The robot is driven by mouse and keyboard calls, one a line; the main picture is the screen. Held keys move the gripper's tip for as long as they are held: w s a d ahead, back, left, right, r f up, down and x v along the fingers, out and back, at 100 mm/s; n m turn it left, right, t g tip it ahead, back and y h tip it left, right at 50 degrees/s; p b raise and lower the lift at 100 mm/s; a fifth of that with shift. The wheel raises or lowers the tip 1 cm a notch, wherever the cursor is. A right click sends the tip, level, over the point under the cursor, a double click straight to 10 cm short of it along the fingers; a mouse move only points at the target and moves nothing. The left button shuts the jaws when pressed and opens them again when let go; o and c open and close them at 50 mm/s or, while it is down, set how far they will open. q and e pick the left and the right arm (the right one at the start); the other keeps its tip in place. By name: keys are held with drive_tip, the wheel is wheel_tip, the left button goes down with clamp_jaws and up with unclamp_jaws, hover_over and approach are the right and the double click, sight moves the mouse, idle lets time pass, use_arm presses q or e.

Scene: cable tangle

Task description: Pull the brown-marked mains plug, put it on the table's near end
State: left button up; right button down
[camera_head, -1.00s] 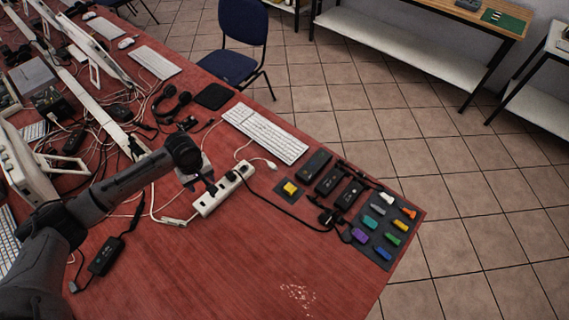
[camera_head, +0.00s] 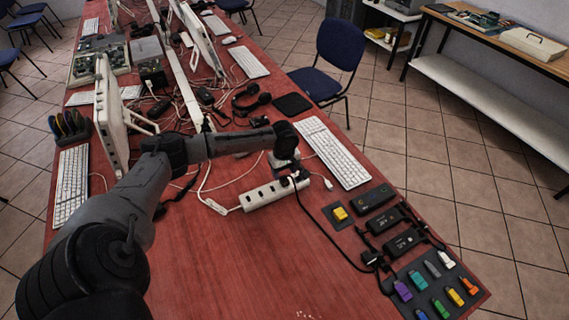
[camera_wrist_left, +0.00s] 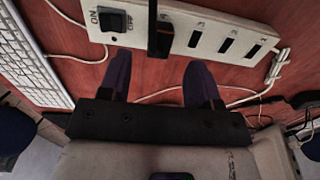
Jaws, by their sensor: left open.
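The white power strip (camera_head: 265,197) lies on the red table and fills the top of the left wrist view (camera_wrist_left: 215,35). A black plug (camera_wrist_left: 160,38) with a dark cable sits in its socket nearest the rocker switch; no brown mark can be made out on it. My left gripper (camera_head: 287,174) is over the strip's right end in the head view. In the left wrist view its two fingers (camera_wrist_left: 160,80) are apart, just short of the plug on either side, with nothing between them. My right gripper is not in view.
The table's near end (camera_head: 225,275) is bare. A white keyboard (camera_head: 333,153), black adapters (camera_head: 403,242), a yellow piece on a dark pad (camera_head: 340,214) and a mat of coloured sticks (camera_head: 440,288) lie right of the strip. Loose cables and monitors crowd the far left.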

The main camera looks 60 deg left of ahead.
sight(284, 179)
use_arm(q)
drive_tip(key=shift+f+b, duration=0.55)
drive_tip(key=shift+f, duration=2.05)
drive_tip(key=shift+c, duration=0.4)
clamp_jaws()
